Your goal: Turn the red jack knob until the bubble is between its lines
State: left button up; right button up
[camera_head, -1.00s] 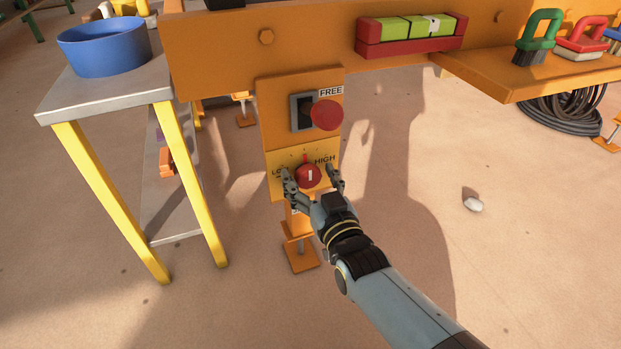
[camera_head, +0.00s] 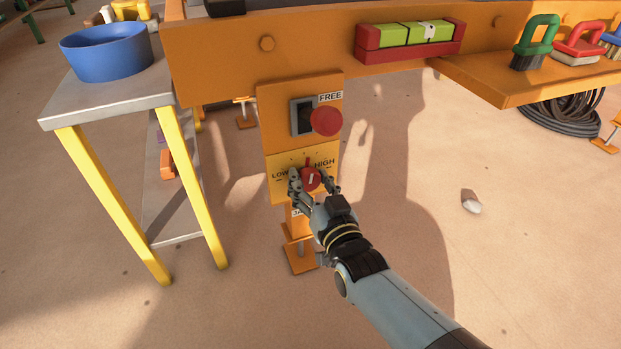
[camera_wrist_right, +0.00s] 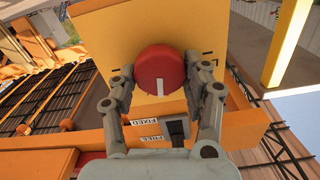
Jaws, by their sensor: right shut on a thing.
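The red jack knob (camera_head: 311,179) with a white mark sits on a yellow plate (camera_head: 275,190) lettered LOW and HIGH. My right gripper (camera_head: 314,183) is shut on the knob, one finger on each side. In the right wrist view the knob (camera_wrist_right: 160,70) lies between the fingertips of my right gripper (camera_wrist_right: 160,84), its white mark pointing down in that picture. The level (camera_head: 409,39) is a red holder with a green-yellow vial on the orange beam. A pale bubble (camera_head: 430,31) shows right of the vial's middle, near a dark line. My left gripper is not in view.
A grey table (camera_head: 60,112) with yellow legs and a blue bowl (camera_head: 107,54) is at left. Brushes (camera_head: 536,42) sit on the orange shelf at right. Floor right of my arm is mostly clear.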

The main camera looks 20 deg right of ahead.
jog(key=m+p, duration=0.1)
jog(key=m, duration=0.2)
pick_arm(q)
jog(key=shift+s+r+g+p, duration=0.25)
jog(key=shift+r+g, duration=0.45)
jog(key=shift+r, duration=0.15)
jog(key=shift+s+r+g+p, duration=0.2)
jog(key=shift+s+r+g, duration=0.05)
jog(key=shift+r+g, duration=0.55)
pick_arm(e)
jog(key=shift+d+f+m, duration=0.1)
jog(key=shift+d+m, duration=0.05)
jog(key=shift+m, duration=1.75)
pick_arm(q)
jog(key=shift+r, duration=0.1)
pick_arm(e)
jog(key=o, duration=1.2)
jog(key=shift+c, duration=0.2)
jog(key=shift+s, duration=0.1)
jog(key=s, duration=1.1)
jog(key=shift+s+d, duration=0.2)
jog(key=shift+s, duration=0.2)
